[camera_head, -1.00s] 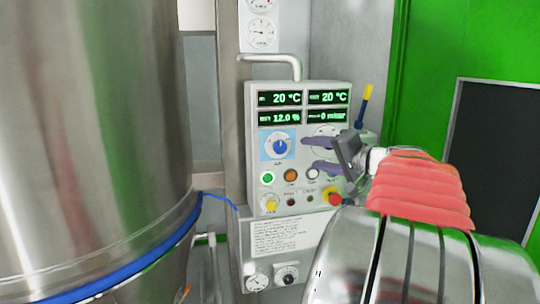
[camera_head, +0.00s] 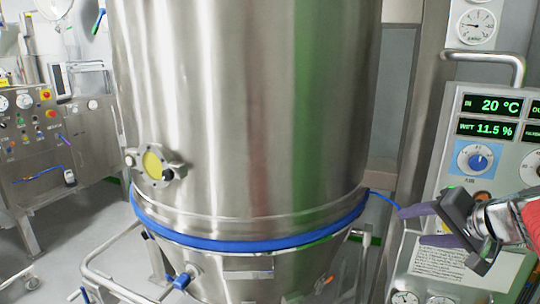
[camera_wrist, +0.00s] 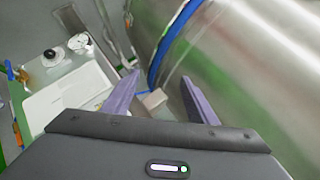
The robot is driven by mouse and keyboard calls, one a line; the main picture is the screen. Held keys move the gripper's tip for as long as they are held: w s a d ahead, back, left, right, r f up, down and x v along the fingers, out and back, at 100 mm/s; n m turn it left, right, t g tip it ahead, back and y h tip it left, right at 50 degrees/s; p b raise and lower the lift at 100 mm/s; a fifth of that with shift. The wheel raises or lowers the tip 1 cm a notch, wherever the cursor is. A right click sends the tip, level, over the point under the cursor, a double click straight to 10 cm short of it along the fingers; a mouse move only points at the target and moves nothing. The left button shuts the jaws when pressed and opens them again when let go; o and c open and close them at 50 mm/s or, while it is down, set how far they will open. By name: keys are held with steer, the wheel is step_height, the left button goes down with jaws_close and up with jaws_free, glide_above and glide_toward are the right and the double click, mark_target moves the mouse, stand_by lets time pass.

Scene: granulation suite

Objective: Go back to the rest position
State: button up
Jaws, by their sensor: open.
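My gripper (camera_head: 422,226) is at the right of the head view, in front of the lower part of the grey control panel (camera_head: 447,170). Its two purple fingers are apart, with nothing between them, and point left towards the steel vessel. In the wrist view the open fingers (camera_wrist: 160,101) show with a wide gap, beside the vessel's curved wall. The panel's displays read 20 °C and 11.5 %. Its blue-backed dial (camera_head: 478,160) is in view; the lower buttons are mostly hidden behind my gripper and arm.
The large steel vessel (camera_head: 240,110) with a blue band (camera_head: 245,241) fills the middle, close to my gripper. A pipe handle (camera_head: 490,57) juts out above the panel. A second control cabinet (camera_head: 80,150) stands at the left, with open floor (camera_head: 75,235) before it.

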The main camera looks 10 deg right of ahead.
steer(key=s+a+f+n+g, duration=0.1)
steer(key=s+a+f+n, duration=0.2)
steer(key=a, duration=0.4)
steer(key=s+a+f+n+g+h, duration=0.1)
steer(key=s+a+f+n+g, duration=0.1)
steer(key=s+a+f, duration=0.3)
steer(key=s+a+f+n+g, duration=0.1)
steer(key=s+a+f+n, duration=0.3)
steer(key=s+a, duration=0.3)
steer(key=a+n, duration=0.1)
steer(key=a, duration=0.2)
steer(key=shift+s+a+f+g+h, duration=0.25)
steer(key=shift+s+a+g+h, duration=0.05)
steer(key=shift+s+a+g, duration=0.1)
